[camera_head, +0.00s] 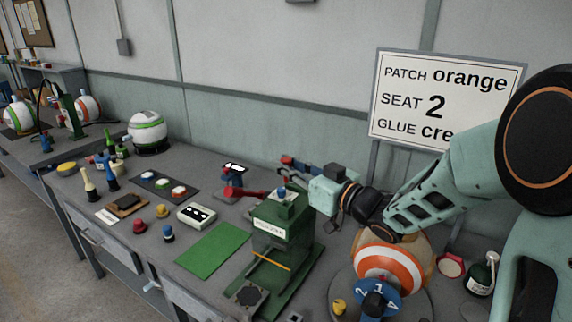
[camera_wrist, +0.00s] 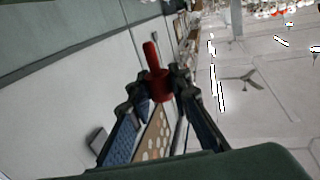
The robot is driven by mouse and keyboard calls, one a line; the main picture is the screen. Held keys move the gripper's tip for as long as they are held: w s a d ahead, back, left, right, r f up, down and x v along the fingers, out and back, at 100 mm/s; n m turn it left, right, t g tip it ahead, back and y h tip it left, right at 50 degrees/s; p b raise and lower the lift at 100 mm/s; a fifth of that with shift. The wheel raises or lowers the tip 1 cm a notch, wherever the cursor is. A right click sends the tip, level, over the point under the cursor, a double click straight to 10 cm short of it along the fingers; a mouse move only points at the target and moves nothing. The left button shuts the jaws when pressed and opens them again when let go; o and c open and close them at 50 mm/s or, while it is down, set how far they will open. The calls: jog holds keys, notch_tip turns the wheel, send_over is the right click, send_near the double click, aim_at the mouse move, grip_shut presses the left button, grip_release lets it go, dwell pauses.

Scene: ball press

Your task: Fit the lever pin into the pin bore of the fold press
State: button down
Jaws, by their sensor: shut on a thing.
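The green fold press (camera_head: 283,225) stands on the bench, upright, at the centre right of the head view. My gripper (camera_head: 293,164) is behind and above its top, pointing left. In the wrist view my gripper (camera_wrist: 157,88) is shut on a red pin (camera_wrist: 152,58), whose narrow end sticks out beyond the fingertips. The pin's red end (camera_head: 286,160) also shows small in the head view, apart from the press. I cannot make out the pin bore.
A green mat (camera_head: 218,250) lies left of the press. A blue stand (camera_head: 233,176) is behind it. An orange-striped ball (camera_head: 392,262) with a blue numbered dial (camera_head: 377,297) is close on the right, under my arm. A sign (camera_head: 443,98) stands behind. Small items fill the left bench.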

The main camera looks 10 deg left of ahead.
aim_at(286, 181)
jog(key=shift+f+b, duration=1.9)
jog(key=shift+f, duration=0.7)
jog(key=shift+f+b, duration=2.05)
jog(key=shift+f, duration=0.35)
jog(key=c, duration=1.7)
grip_release()
jog(key=shift+r, duration=0.1)
notch_tip(286, 181, up, 10)
